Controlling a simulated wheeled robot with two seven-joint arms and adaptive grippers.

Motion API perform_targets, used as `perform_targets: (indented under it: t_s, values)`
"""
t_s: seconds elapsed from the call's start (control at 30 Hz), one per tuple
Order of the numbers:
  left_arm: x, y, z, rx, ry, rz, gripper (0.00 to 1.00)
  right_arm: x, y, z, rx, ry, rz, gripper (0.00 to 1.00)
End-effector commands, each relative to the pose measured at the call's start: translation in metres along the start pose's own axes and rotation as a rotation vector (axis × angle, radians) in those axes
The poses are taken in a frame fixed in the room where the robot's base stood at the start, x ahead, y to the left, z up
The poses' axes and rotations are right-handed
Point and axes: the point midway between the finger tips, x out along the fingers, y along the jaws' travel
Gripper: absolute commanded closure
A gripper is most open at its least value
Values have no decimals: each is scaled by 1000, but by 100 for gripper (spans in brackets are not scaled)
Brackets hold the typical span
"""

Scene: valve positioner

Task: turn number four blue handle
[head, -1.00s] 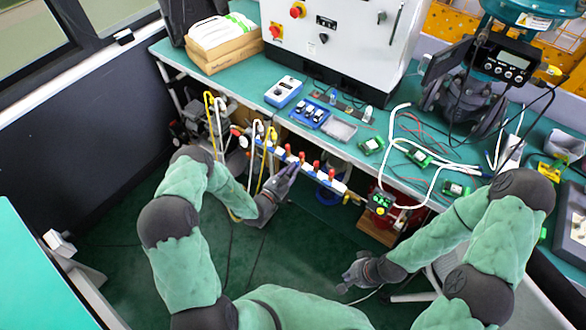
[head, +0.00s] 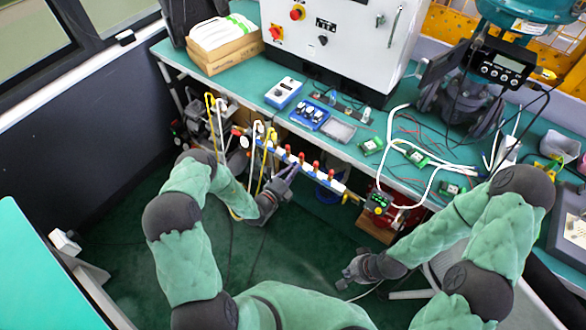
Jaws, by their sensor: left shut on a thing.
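A blue manifold bar (head: 324,180) with several red-topped valves runs along the front edge under the bench. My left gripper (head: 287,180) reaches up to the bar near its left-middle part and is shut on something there. The fingers hide what they hold; I cannot read any valve number or tell which handle it is. My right gripper (head: 352,274) hangs low over the green floor, well away from the bar and lower right of it. Its fingers are too small and dark to tell whether they are open.
The green bench (head: 265,118) above holds a blue-and-white meter (head: 284,93), a blue tray (head: 309,116), circuit boards and white cables. White and yellow hoses (head: 221,125) hang left of my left gripper. Open floor lies below.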

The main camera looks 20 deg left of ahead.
Motion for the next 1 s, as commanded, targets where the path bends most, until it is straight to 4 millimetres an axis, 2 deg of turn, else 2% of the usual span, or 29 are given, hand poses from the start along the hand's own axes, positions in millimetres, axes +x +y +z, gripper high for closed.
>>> perform_targets:
  t_s: [0.5, 1.0]
  values:
    - [0, 1, -2, -445, 0, 2, 100, -6, -2, 0, 0, 0, 0, 100]
    - [-1, 1, -3, -624, -1, 3, 100, -8, -3, 0, 0, 0, 0, 100]
